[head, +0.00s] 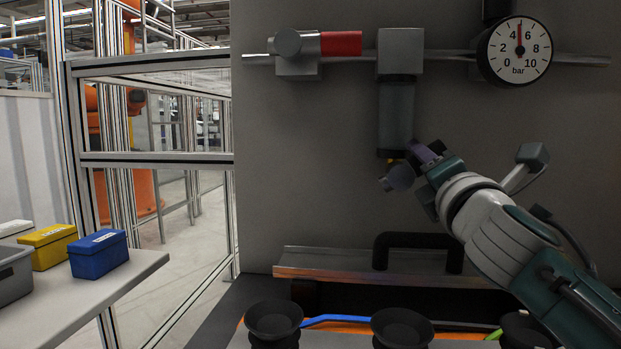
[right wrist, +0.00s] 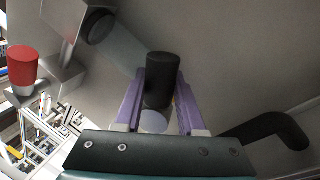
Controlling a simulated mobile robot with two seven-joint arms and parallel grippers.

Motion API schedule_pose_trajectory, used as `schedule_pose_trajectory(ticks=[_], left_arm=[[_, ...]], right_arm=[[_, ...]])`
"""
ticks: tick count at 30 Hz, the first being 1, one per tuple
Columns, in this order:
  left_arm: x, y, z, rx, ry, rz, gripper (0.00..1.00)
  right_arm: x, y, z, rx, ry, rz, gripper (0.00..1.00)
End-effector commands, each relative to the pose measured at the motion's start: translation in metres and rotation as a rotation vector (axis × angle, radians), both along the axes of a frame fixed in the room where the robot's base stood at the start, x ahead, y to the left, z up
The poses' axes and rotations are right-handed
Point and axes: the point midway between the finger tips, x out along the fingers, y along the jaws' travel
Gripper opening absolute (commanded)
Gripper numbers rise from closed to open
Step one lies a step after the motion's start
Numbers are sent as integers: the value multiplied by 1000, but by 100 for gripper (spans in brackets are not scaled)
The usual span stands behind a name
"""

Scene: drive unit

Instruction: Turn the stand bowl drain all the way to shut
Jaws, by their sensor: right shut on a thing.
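The stand bowl (head: 397,115) is a dark grey translucent cylinder hanging under a light grey block on the wall pipe. Its drain (head: 400,176) sits at the bottom, a small round greyish-purple piece, partly hidden by my fingers. My right gripper (head: 411,160) reaches up from the lower right, its purple fingers at the drain. In the right wrist view the two fingers (right wrist: 160,85) close on both sides of a black cylindrical piece (right wrist: 160,70), with a pale round face (right wrist: 153,122) below it. I cannot read the drain's turn angle. My left gripper is not in view.
A red-handled valve (head: 340,44) and a pressure gauge (head: 519,50), needle near 5 bar, sit on the pipe. A black handle (head: 418,241) and dark round cups (head: 273,320) are below. A side table (head: 90,293) with blue and yellow boxes stands left.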

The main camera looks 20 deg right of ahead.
Motion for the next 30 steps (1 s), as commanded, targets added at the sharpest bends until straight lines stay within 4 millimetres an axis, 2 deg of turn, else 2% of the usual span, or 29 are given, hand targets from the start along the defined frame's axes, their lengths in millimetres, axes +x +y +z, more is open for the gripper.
schedule_pose_trajectory(ticks=[1,12,21,30], left_arm=[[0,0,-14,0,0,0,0],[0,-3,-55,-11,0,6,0],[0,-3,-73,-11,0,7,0],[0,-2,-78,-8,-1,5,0]], right_arm=[[-1,-1,-8,40,-27,-1,0],[-3,-5,-19,313,-192,-1,0],[-3,-6,-24,451,-274,-2,0],[-3,-6,-24,500,-304,-1,0]])
